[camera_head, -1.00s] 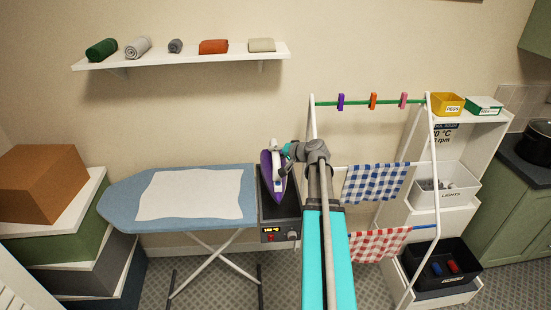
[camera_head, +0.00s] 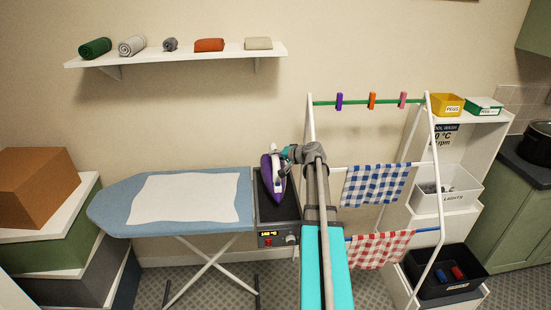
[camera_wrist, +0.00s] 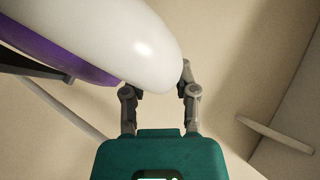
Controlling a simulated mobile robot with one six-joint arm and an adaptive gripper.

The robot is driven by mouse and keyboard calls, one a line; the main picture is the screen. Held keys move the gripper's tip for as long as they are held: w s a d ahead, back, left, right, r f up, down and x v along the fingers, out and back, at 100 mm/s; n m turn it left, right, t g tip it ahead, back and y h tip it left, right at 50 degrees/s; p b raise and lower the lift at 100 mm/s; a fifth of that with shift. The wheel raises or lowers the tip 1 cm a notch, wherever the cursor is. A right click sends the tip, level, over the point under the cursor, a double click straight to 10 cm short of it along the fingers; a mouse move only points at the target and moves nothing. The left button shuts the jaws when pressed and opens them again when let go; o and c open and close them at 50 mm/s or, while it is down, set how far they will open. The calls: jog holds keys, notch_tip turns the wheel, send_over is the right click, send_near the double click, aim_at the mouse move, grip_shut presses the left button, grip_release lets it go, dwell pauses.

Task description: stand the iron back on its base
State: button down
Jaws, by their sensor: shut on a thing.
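The grip's far side is hidden.
A white cloth (camera_head: 185,198) lies on the blue ironing board (camera_head: 118,206). A drying rack (camera_head: 311,130) with checked cloths stands close on the right. A wall shelf (camera_head: 185,56) with rolled towels is above. Stacked boxes (camera_head: 50,250) fill the left.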

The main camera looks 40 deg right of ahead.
aim_at(265, 163)
dwell(0.4)
jog(key=shift+w+d+f+b, duration=0.35)
jog(key=shift+f+b, duration=1.65)
jog(key=shift+a+f, duration=0.1)
jog(key=shift+c, duration=2)
grip_release()
jog(key=shift+s, duration=0.1)
jog(key=shift+s+r, duration=0.1)
jog(key=shift+r, duration=0.1)
